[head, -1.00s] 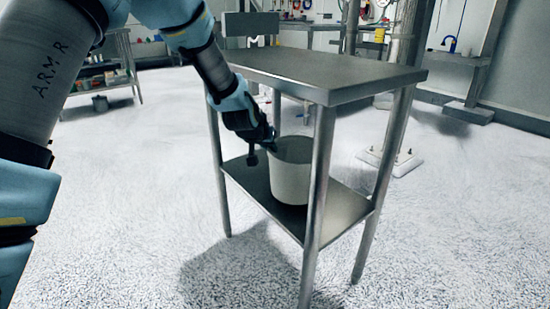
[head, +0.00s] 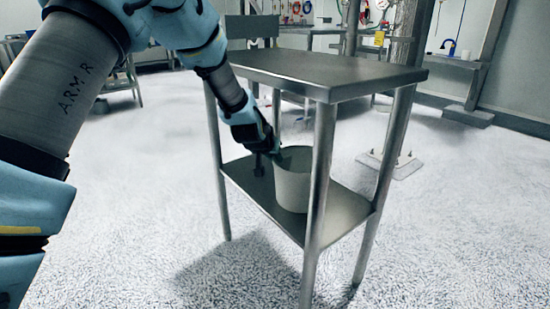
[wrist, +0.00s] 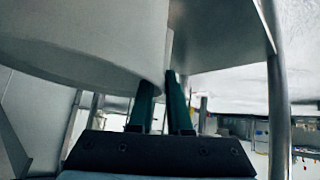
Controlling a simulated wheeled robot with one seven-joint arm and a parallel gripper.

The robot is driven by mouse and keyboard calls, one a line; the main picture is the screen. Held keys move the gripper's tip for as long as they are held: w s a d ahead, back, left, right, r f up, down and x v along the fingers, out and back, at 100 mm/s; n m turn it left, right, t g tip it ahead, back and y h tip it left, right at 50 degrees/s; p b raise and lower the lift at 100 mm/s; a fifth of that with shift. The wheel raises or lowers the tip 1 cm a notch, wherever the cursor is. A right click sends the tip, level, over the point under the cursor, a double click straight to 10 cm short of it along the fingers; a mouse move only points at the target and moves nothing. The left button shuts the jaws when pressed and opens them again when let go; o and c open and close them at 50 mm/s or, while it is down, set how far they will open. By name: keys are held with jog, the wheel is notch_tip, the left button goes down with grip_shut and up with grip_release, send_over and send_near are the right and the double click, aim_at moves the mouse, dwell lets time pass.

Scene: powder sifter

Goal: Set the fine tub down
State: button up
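The fine tub (head: 294,187) is a pale grey, open-topped cylinder, upright over the lower shelf (head: 340,212) of a steel table. In the head view a table leg stands in front of its right part. I cannot tell whether its base touches the shelf. My gripper (head: 274,153) is at the left side of its rim. In the wrist view, the tub's wall (wrist: 95,45) fills the upper left and its edge runs between the two green fingers of my gripper (wrist: 165,90), which look shut on it. The fingertips are partly hidden.
The table's top (head: 325,72) is bare and lies close above the tub and my forearm. Its front leg (head: 319,190) stands in front of the tub. The shelf looks otherwise empty. Open floor (head: 130,200) surrounds the table.

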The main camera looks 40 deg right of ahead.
jog(key=o, duration=0.3)
jog(key=shift+o, duration=0.2)
jog(key=shift+r, duration=0.25)
jog(key=p+v, duration=0.2)
jog(key=v, duration=1)
jog(key=shift+f, duration=0.15)
